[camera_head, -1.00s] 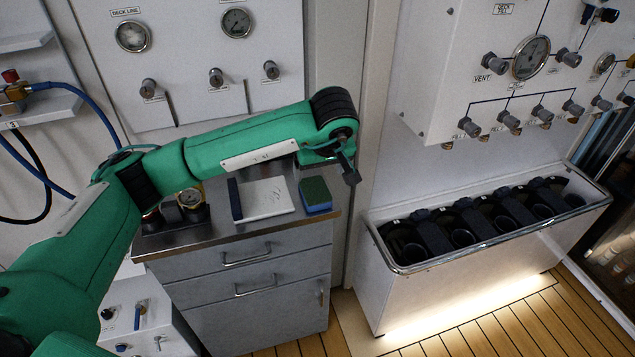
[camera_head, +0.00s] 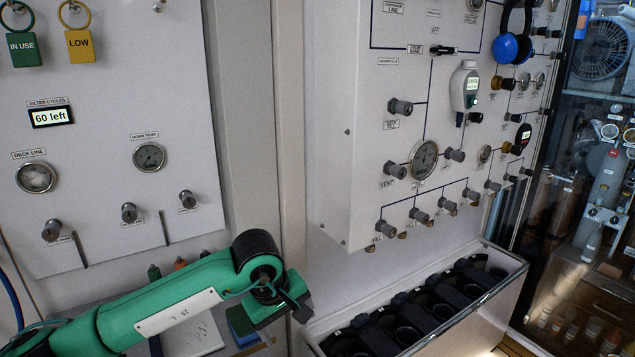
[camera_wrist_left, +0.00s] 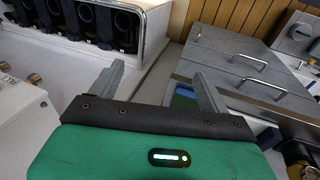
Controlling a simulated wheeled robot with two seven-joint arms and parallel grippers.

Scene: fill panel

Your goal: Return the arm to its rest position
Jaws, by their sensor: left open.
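My left arm (camera_head: 170,308), green with black joints, comes in from the lower left of the head view. Its gripper (camera_head: 296,308) hangs in front of the gap between the counter and the white trough. The left wrist view shows the two grey fingers of the gripper (camera_wrist_left: 158,82) spread apart with nothing between them. The gripper is open and empty. My right gripper is in neither view.
A trough (camera_head: 510,268) with several dark cylinder slots stands right of the gripper. A counter holds a green-and-blue sponge (camera_head: 240,325) and white sheet (camera_head: 195,335). Its drawers (camera_wrist_left: 250,65) show in the wrist view. The fill panel (camera_head: 335,150) juts out above.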

